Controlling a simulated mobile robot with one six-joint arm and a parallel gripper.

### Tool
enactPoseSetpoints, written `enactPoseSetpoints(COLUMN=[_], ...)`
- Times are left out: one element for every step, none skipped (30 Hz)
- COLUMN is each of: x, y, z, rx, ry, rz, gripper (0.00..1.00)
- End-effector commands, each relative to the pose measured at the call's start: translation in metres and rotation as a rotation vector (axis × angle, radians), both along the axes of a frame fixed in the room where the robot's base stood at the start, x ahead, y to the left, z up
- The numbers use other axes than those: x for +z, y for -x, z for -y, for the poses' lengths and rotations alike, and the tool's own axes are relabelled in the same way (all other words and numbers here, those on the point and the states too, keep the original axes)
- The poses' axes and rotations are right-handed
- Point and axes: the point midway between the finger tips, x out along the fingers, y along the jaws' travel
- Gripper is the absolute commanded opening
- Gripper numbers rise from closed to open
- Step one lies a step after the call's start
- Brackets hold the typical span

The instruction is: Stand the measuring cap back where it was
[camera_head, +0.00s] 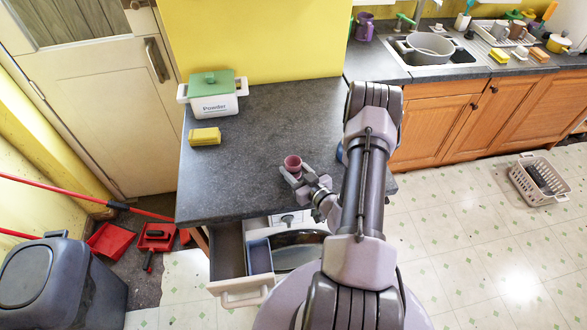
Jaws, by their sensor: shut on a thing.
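The measuring cap (292,161) is a small dusky-red cup, upright with its open top facing up. My gripper (293,171) is shut on it, over the front right part of the dark grey counter (255,125). I cannot tell whether the cap's base touches the counter. A white box labelled "Powder" (213,106) with a green lid stands at the counter's back left.
A yellow block like a sponge (205,136) lies in front of the powder box. A drawer (245,297) stands open below the counter's front edge. Something blue (340,153) is mostly hidden behind my arm. The counter's middle is clear.

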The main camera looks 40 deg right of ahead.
Motion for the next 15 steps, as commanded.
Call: enactPoseSetpoints(x=[-0.0011,-0.0014,-0.0019,-0.0023,-0.0026,-0.0032,-0.0035,-0.0039,-0.0044,-0.0047,-0.0051,-0.0056,-0.0059,-0.0062,-0.0067], y=[0.0000,0.0000,0.0000,-0.0001,0.0000,0.0000,0.0000,0.0000,0.0000,-0.0001,0.0000,0.0000,0.0000,-0.0001,-0.0001], z=[0.0000,0.0000,0.0000,0.0000,0.0000,0.0000,0.0000,0.0000,0.0000,0.0000,0.0000,0.0000,0.0000,0.0000,0.0000], rx=[0.000,0.000,0.000,0.000,0.000,0.000,0.000,0.000,0.000,0.000,0.000,0.000,0.000,0.000,0.000], ry=[0.000,0.000,0.000,0.000,0.000,0.000,0.000,0.000,0.000,0.000,0.000,0.000,0.000,0.000,0.000], rz=[0.000,0.000,0.000,0.000,0.000,0.000,0.000,0.000,0.000,0.000,0.000,0.000,0.000,0.000,0.000], gripper=[0.00,0.00,0.00,0.00,0.00,0.00,0.00,0.00,0.00,0.00,0.00,0.00,0.00,0.00,0.00])
